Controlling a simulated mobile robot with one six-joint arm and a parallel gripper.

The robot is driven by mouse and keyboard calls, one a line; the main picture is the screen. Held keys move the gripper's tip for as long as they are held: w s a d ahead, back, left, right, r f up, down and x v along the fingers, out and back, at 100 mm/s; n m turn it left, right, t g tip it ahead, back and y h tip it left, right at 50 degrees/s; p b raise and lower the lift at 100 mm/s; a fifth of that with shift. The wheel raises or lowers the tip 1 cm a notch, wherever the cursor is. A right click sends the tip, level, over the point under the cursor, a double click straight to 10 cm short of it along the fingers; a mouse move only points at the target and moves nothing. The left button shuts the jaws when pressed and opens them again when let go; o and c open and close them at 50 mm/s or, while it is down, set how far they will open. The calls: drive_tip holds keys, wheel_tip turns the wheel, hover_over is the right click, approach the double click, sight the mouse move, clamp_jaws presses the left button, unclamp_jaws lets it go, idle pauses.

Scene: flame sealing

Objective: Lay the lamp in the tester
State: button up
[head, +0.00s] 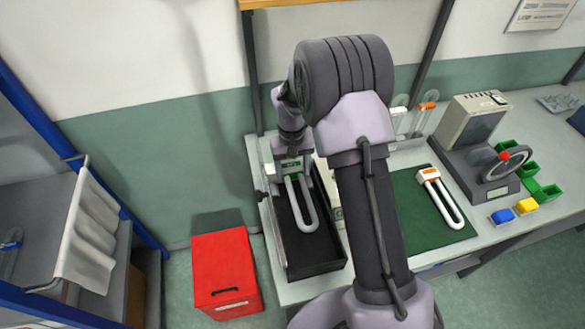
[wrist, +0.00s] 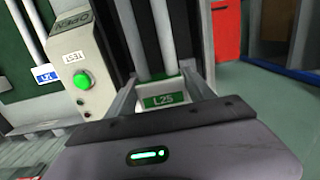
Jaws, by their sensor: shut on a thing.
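The lamp (head: 305,212) is a white U-shaped tube with a white base and a green label. My gripper (head: 291,166) is shut on its base, and the label reads L25 in the wrist view (wrist: 166,98). The tester is a long black tray (head: 318,264) at the left end of the bench. The lamp is over the tray, its tube lengthwise along it; I cannot tell whether it touches the floor. A pale box (wrist: 75,60) with a green TEST button (wrist: 84,80) and an OPEN sign stands beside the tray. My arm hides part of it in the head view.
Another U lamp with an orange label (head: 430,175) lies on a green mat (head: 405,207) to the right. A machine with a handwheel (head: 502,163) and small coloured blocks stand farther right. A red bin (head: 226,268) is on the floor at left.

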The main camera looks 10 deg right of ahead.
wheel_tip(320, 180, down, 6)
drive_tip(key=b, duration=0.3)
drive_tip(key=shift+b, duration=0.4)
drive_tip(key=shift+w+f+b, duration=0.2)
drive_tip(key=shift+f+b, duration=0.2)
drive_tip(key=shift+f, duration=0.2)
drive_tip(key=shift+w+f+b, duration=0.2)
drive_tip(key=shift+f+b, duration=0.15)
drive_tip(key=shift+f, duration=0.25)
drive_tip(key=o, duration=1.6)
drive_tip(key=r+p, duration=0.1)
drive_tip(key=r, duration=0.4)
drive_tip(key=r+p, duration=0.1)
drive_tip(key=r, duration=0.5)
drive_tip(key=w+r+p, duration=0.1)
drive_tip(key=r+p, duration=0.1)
drive_tip(key=r, duration=0.4)
drive_tip(key=shift+r, duration=0.25)
